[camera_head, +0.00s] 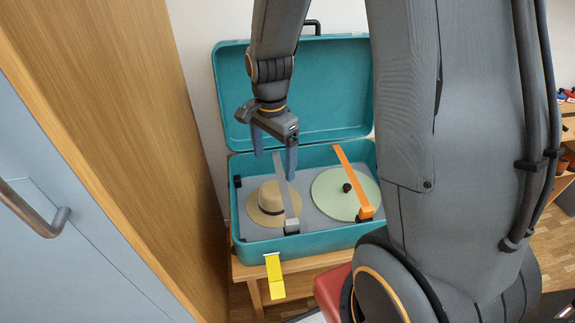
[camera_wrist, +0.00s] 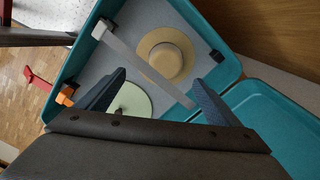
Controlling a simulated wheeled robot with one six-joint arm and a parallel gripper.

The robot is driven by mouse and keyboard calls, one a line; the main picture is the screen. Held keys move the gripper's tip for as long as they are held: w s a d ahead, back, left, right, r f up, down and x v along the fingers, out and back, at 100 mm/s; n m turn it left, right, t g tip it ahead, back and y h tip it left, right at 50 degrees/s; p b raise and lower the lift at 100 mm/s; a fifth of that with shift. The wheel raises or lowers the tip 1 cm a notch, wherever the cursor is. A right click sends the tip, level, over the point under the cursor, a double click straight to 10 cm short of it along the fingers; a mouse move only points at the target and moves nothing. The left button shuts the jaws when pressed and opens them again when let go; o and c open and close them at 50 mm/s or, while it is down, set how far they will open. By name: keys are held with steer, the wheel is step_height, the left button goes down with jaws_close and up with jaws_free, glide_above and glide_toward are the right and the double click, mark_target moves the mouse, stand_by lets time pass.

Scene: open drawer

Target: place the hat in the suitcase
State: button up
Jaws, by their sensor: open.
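The straw hat (camera_head: 270,205) with a dark band lies inside the open teal suitcase (camera_head: 262,247), in its left part. It also shows in the wrist view (camera_wrist: 167,58), lying on the grey suitcase floor. A grey strap (camera_head: 281,185) stands up at a slant beside the hat's right side in the head view. In the wrist view the grey bar (camera_wrist: 150,68) crosses over part of the brim. My gripper (camera_head: 273,158) is open and empty, above the suitcase in front of its raised lid (camera_head: 335,80). Its two fingers show spread apart in the wrist view (camera_wrist: 155,95).
A pale green disc with a black knob (camera_head: 337,203) lies in the suitcase's right part, with an orange strap (camera_head: 352,178) slanting over it. A yellow tag (camera_head: 274,277) hangs at the front. The suitcase stands on a wooden bench (camera_head: 247,273). A wooden panel (camera_head: 130,130) rises at left.

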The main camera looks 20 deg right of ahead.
steer(key=s+r+n, duration=1.1)
steer(key=s+n, duration=0.2)
steer(key=s, duration=0.2)
steer(key=shift+s+a+n, duration=0.15)
steer(key=shift+a+n, duration=0.05)
steer(key=shift+n, duration=0.1)
steer(key=shift+r, duration=0.15)
steer(key=r+p, duration=0.2)
steer(key=p, duration=0.1)
steer(key=r+p, duration=0.1)
steer(key=p, duration=0.3)
steer(key=s+d+r+p, duration=0.1)
steer(key=r+p, duration=0.1)
steer(key=p, duration=0.2)
steer(key=shift+d+r, duration=0.1)
steer(key=shift+r, duration=0.2)
